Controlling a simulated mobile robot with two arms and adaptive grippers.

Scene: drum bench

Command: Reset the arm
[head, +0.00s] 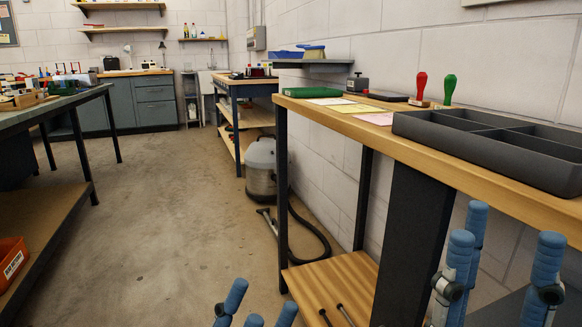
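My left gripper (260,306) is at the bottom edge, left of the bench. Only its blue fingertips show, spread apart with nothing between them. My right gripper (508,240) is at the lower right, in front of the wooden bench (350,124). Its blue fingers point up and stand apart, with nothing between them. Both hands' lower parts and both arms are cut off by the picture's lower edge.
The bench carries a grey divided tray (452,147), a red-handled stamp (420,88), a green-handled stamp (449,88) and papers (358,109). Its lower shelf (348,272) is near my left gripper. A vacuum cleaner (262,170) stands behind. The floor (150,220) left is clear.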

